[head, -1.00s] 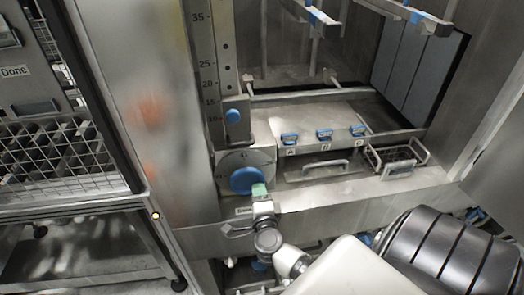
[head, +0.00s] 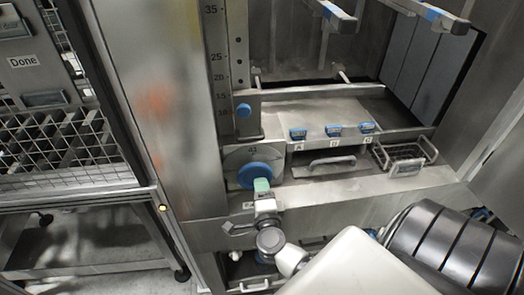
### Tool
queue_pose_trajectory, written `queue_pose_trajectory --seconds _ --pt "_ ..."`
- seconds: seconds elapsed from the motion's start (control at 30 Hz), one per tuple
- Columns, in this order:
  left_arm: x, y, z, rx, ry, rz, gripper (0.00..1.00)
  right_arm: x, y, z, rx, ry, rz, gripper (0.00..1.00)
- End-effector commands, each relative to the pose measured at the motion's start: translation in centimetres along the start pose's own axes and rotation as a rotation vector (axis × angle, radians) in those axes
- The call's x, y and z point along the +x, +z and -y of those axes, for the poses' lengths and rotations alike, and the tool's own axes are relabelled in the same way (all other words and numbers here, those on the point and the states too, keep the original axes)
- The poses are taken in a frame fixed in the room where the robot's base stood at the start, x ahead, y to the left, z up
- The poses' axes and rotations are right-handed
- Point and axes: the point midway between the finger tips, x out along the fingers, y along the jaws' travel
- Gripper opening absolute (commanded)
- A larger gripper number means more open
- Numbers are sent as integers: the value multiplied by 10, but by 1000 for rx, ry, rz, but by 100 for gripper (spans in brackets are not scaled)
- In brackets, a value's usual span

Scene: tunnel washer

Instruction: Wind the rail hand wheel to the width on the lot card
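The rail hand wheel (head: 254,177) is a blue disc in front of a pale round dial plate (head: 238,160), whose marks are too small to read surely. Above it, a blue knob (head: 244,110) sits beside an upright scale (head: 215,60) with numbers including 35, 25, 20 and 15; the knob is near its low end. My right gripper (head: 262,186) has its pale green tip at the wheel's lower right edge. I cannot tell whether it touches or grips the wheel. My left gripper is out of view. I cannot make out a lot card.
A drawer handle (head: 332,162) and a wire basket (head: 405,158) are nearby. A mesh cage marked Done (head: 22,61) stands left.

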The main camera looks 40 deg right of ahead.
Motion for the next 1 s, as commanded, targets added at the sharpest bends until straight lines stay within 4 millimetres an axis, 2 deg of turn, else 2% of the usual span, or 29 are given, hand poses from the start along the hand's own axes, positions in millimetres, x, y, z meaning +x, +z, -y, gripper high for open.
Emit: queue_pose_trajectory --seconds 0.43,1.0 --pt "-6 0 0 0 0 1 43 -45 0 -2 -1 7 -3 47" --pt "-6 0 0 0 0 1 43 -49 -1 -3 -1 7 -5 47"
